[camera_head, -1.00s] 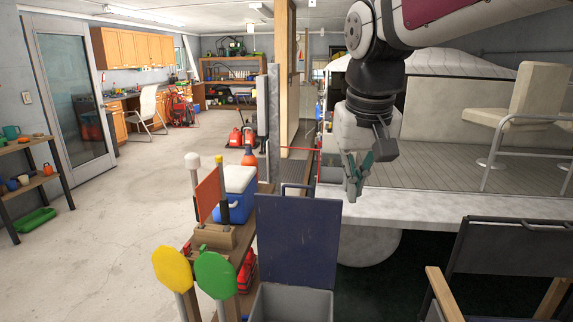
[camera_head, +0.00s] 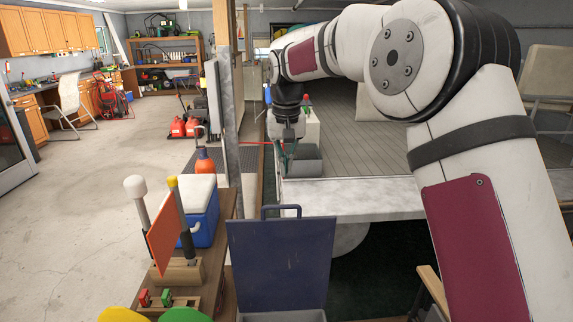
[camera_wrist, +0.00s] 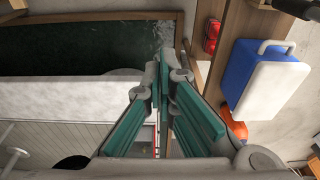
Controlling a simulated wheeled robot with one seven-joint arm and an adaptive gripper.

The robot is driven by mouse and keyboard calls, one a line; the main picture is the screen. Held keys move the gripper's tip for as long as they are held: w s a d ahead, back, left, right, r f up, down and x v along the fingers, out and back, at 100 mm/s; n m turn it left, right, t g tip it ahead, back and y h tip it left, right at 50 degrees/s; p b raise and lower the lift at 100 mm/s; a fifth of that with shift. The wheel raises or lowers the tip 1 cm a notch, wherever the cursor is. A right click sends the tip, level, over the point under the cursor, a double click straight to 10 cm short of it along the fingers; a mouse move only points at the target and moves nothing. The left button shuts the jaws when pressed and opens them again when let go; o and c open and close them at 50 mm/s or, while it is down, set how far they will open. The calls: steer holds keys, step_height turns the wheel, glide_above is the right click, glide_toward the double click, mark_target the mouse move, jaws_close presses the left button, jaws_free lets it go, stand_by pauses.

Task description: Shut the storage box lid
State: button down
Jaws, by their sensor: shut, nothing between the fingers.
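The storage box has a dark blue lid (camera_head: 280,262) that stands upright, open, at the bottom middle of the head view, with a handle on its top edge. Only a strip of the grey box body (camera_head: 282,316) shows below it. My gripper (camera_head: 286,158) is beyond the lid and higher in the picture, well apart from it, over the pale boat's edge. In the wrist view my gripper (camera_wrist: 162,68) has its green-padded fingers together with nothing between them. I cannot make out the lid in the wrist view.
A wooden shelf (camera_head: 222,258) left of the box carries a blue cooler (camera_head: 203,212), an orange bottle (camera_head: 205,162) and upright tools in a wooden block (camera_head: 178,272). The white boat ledge (camera_head: 360,197) lies behind the lid. Open floor (camera_head: 75,200) is at the left.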

steer(key=s+f+p, duration=0.3)
steer(key=f, duration=0.3)
steer(key=shift+f+p, duration=0.35)
